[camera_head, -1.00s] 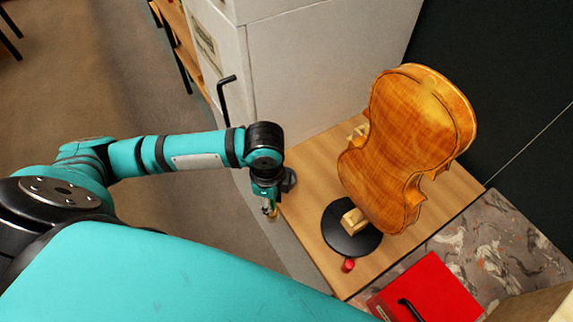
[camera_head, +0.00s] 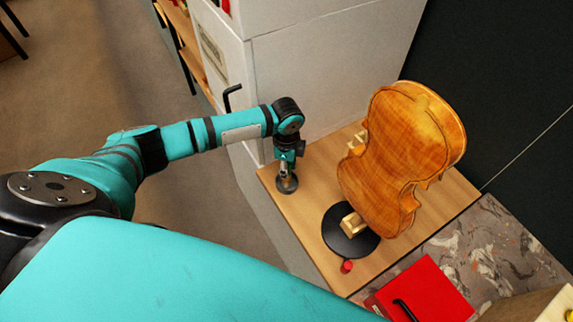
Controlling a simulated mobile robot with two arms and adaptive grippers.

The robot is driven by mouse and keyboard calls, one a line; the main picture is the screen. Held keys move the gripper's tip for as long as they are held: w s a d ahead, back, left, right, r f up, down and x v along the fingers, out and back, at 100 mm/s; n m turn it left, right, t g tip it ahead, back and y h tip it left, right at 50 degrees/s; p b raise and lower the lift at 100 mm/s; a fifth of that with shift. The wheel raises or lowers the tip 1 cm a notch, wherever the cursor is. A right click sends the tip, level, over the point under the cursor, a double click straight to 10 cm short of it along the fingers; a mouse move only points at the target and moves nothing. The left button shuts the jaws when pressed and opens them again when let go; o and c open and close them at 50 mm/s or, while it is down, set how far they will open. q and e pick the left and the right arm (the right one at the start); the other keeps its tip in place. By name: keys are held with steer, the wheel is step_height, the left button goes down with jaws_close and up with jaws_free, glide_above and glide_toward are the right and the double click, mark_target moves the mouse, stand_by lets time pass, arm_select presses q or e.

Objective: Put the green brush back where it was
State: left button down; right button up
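My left gripper (camera_head: 286,173) points down at the left edge of the wooden bench top (camera_head: 303,215), over a small dark round holder (camera_head: 287,186). I cannot make out its fingers well enough to tell whether they are open or shut. I cannot pick out the green brush for certain; a small greenish part shows at the gripper, but it blends with my teal arm. The gripper and arm partly hide the holder. My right gripper is not in view.
A violin body (camera_head: 400,150) stands on a black round base (camera_head: 349,240) to the right of the gripper. A small red object (camera_head: 346,266) lies near the base. A red box (camera_head: 428,290) with a black handle is at lower right. A white cabinet (camera_head: 290,75) stands behind.

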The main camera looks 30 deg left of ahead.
arm_select(q)
steer(key=shift+f, duration=0.15)
steer(key=c, duration=1.1)
jaws_free()
step_height(320, 180, up, 12)
steer(key=shift+r+b, duration=0.15)
steer(key=shift+b, duration=1)
